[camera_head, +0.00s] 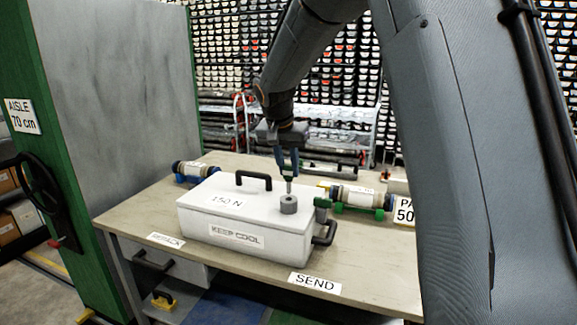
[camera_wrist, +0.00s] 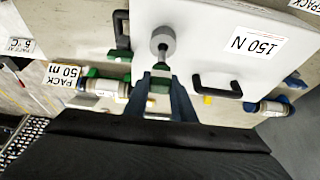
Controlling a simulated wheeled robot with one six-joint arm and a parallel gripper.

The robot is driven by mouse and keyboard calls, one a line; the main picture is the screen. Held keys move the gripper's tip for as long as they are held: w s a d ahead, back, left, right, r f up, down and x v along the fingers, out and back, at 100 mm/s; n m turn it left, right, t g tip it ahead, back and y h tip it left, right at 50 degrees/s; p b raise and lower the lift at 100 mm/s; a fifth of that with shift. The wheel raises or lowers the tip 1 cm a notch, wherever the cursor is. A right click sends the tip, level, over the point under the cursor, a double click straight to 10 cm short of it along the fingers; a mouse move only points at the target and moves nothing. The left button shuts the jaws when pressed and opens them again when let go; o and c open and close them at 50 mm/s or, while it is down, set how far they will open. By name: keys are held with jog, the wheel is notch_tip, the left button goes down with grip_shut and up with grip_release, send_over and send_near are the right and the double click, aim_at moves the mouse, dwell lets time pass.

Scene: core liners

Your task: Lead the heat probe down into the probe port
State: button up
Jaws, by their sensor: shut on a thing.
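My gripper (camera_head: 287,168) is shut on the heat probe (camera_head: 289,187), a thin grey metal rod pointing down. The probe port (camera_head: 289,205) is a short grey cylinder standing on the right part of the white box lid (camera_head: 225,190). The probe's lower end meets the port's top in the head view; I cannot tell whether it is inside the hole. In the wrist view my gripper (camera_wrist: 163,80) has blue fingers, and the probe (camera_wrist: 162,56) runs from them toward the round grey port (camera_wrist: 163,37).
The white box stands on a beige table (camera_head: 130,215) with a black lid handle (camera_head: 253,179). A green-headed piece (camera_head: 322,203) stands beside the box's right end. Capped core tubes lie behind left (camera_head: 194,170) and right (camera_head: 357,196). A green-framed cabinet (camera_head: 120,90) is at left.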

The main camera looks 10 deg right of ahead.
jog(key=shift+f+b, duration=1.15)
jog(key=shift+f, duration=0.7)
jog(key=o, duration=1.1)
jog(key=shift+o, duration=0.2)
jog(key=shift+b+v, duration=1.05)
jog(key=shift+v, duration=2.85)
jog(key=shift+f, duration=0.1)
